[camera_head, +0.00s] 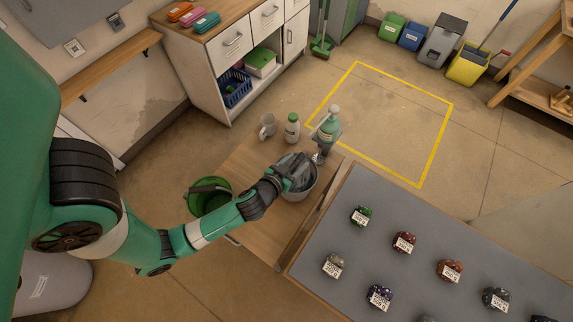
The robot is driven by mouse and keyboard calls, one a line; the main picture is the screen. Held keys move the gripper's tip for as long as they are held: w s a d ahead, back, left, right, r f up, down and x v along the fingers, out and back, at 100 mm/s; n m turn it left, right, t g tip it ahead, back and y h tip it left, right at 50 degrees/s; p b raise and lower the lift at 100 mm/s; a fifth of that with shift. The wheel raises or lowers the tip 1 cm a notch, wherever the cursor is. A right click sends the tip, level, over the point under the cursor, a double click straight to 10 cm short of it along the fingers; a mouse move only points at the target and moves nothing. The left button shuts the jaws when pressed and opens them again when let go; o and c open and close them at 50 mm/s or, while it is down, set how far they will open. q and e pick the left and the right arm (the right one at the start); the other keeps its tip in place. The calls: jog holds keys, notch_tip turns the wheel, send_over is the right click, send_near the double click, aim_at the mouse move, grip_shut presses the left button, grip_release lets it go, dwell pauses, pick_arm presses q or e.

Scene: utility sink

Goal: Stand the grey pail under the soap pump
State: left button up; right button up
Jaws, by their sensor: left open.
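The grey pail (300,193) stands on the wooden counter (255,215), its mouth partly hidden by my left gripper (305,172). My left arm comes in from the left, and the gripper is open over the pail's near-left rim and opening. I cannot tell whether the fingers touch the rim. The soap pump (329,128), a teal bottle with a pale top, is just behind and right of the pail. A small grey spout-like part shows below it, close to the pail's far rim. My right gripper is not in view.
A green bucket (207,200) is left of the pail. A white bottle with a green cap (292,130) and a mug (267,126) stand behind. A grey table (400,268) with labelled clusters is at right. The yellow-outlined floor area (385,120) is clear.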

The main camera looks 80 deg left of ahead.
pick_arm(q)
jog(key=p+v, duration=0.6)
jog(key=v, duration=0.5)
jog(key=shift+s+d, duration=0.2)
